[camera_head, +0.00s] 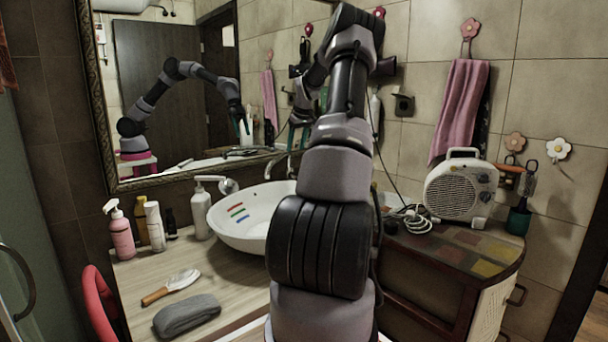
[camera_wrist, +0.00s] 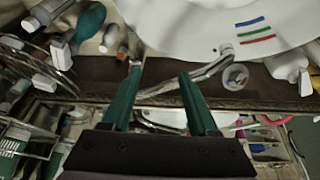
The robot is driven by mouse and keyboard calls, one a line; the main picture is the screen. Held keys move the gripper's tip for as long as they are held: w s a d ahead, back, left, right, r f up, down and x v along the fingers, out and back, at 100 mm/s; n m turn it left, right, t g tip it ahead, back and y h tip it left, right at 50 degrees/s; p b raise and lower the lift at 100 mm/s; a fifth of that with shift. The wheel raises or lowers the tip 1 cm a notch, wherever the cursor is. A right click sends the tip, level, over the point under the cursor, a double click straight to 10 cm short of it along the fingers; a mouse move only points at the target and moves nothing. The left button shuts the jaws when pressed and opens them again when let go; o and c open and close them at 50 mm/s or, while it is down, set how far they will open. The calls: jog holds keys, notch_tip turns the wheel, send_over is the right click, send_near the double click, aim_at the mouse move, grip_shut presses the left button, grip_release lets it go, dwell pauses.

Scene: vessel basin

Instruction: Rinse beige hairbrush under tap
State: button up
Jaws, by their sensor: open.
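The beige hairbrush (camera_head: 172,286), with a wooden handle and a pale head, lies on the counter at the left in the head view. The white basin (camera_head: 228,226) stands behind it to the right, partly hidden by my arm. The chrome tap (camera_head: 276,166) rises at the basin's back edge. My gripper (camera_head: 298,132) is raised near the mirror, partly hidden by my arm. In the wrist view my gripper (camera_wrist: 155,82) has its two green fingers apart, with nothing held between them. A chrome pipe-like part, which looks like the tap (camera_wrist: 188,84), shows beyond them.
A grey cloth roll (camera_head: 187,316) lies in front of the hairbrush. A pink pump bottle (camera_head: 121,234) and other bottles stand behind it. A white fan heater (camera_head: 460,188) stands on the right cabinet. The framed mirror (camera_head: 187,178) closes off the back.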

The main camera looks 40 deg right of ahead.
jog(key=d+f, duration=0.4)
jog(key=d, duration=0.2)
jog(key=x, duration=1)
jog(key=shift+s+f, duration=0.15)
jog(key=shift+s, duration=0.05)
jog(key=shift+c, duration=0.3)
grip_shut()
jog(key=shift+d, duration=0.1)
dwell(0.4)
